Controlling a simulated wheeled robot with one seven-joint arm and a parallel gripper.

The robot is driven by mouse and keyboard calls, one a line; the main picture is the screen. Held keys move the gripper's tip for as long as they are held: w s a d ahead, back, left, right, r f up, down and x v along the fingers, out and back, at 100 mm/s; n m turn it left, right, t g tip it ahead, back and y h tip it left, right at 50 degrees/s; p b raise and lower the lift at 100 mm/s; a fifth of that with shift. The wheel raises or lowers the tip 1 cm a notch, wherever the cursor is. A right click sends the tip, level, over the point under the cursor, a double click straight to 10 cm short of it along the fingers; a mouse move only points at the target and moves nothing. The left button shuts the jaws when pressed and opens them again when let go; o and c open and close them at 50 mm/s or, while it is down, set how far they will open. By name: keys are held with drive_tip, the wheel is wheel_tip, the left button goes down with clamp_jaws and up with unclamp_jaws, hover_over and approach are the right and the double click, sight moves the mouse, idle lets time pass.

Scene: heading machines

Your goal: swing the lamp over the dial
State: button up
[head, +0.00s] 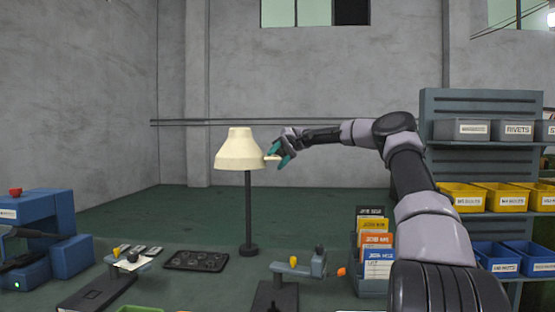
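The lamp (240,150) has a cream cone-shaped shade on a dark upright post with a small round base, left of centre. A small cream tab (271,157) sticks out from the right side of the shade. My gripper (279,154), with teal fingers, is at this tab, right of the shade. The fingers look close to the tab or around it; their gap is too small to judge, so I cannot tell if they grip it. I cannot make out a clear dial face. A grey bench device (300,270) with yellow and orange parts stands right of the lamp's base.
A black tray (196,261) lies left of the lamp base. Another small device (128,260) and a blue machine (40,235) stand farther left. A card rack (374,250) and bin shelves (482,150) stand right. My arm crosses in front of the shelves' left side.

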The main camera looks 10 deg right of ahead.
wheel_tip(320, 180, up, 9)
drive_tip(key=shift+a+f, duration=0.1)
drive_tip(key=shift+r, duration=0.55)
idle(0.4)
